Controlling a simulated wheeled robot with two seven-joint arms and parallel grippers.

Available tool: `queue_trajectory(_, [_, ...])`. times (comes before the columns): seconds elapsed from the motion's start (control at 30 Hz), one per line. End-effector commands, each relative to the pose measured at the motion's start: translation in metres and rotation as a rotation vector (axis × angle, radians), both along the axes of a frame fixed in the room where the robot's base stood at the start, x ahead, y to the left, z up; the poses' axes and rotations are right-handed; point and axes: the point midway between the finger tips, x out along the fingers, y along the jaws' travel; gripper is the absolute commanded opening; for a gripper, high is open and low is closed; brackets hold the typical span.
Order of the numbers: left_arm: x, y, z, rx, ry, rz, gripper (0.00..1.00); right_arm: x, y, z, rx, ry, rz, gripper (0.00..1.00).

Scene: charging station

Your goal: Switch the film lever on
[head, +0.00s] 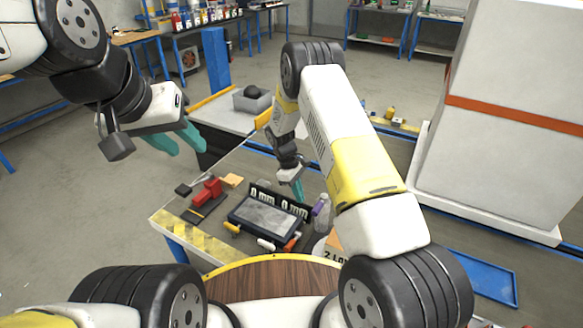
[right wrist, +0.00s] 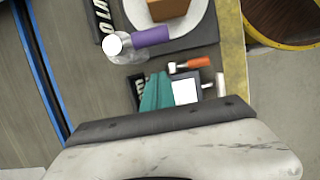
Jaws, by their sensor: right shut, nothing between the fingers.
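A panel (head: 264,214) with a grey screen lies on the workbench. Along its near edge are a yellow handle (head: 231,227), a white handle (head: 266,244) and an orange handle (head: 291,242); I cannot tell which one is the film lever. My right gripper (head: 299,190) is shut and empty, above the panel's far right side. In the right wrist view its teal fingers (right wrist: 157,92) cover part of the panel, with the orange handle (right wrist: 190,64) and white handle (right wrist: 220,85) apart from them. My left gripper (head: 178,140) is open and empty, high at left.
A red tool (head: 207,191) lies left of the panel. A grey bin (head: 252,99) stands further back. The bench's striped near-left edge (head: 190,236) is clear.

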Motion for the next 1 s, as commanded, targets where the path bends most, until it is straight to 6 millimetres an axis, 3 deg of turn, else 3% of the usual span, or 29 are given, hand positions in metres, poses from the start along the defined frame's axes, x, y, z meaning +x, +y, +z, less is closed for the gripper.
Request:
queue_trajectory(0.1, [0.0, 0.0, 0.0, 0.0, 0.0, 0.0, 0.36, -0.011, -0.018, -0.001, -0.001, 0.001, -0.002, 0.0])
queue_trajectory(0.3, [0.0, 0.0, 0.0, 0.0, 0.0, 0.0, 0.36, -0.02, -0.03, -0.005, -0.001, 0.001, 0.0, 0.0])
queue_trajectory(1.0, [0.0, 0.0, 0.0, 0.0, 0.0, 0.0, 0.36, -0.026, -0.034, -0.004, 0.0, 0.001, 0.068, 0.0])
